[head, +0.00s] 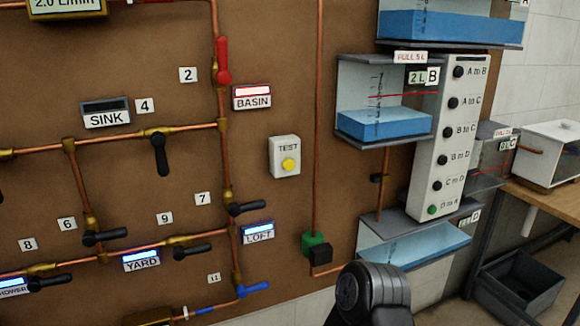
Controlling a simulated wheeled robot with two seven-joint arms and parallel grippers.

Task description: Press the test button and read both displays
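The test button (289,165) is a round yellow button on a white box labelled TEST, mounted on the brown board. Nothing touches it. A yellow-framed display (67,6) at the top left reads 2.0 L/min and is cut by the frame edge. The SINK display (105,107) is dark. The BASIN display (252,91) is lit red. The YARD display (141,255) and the LOFT display (258,230) are lit blue. A blue-lit display at the left edge is partly cut off. Neither gripper shows; only a dark link of my arm is at the bottom.
Copper pipes with several lever handles cross the board, including a red one (222,62) and a blue one (253,289). Tank B (385,123) and a panel of labelled buttons (447,140) stand right of the test box. A wooden bench (548,200) is at the right.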

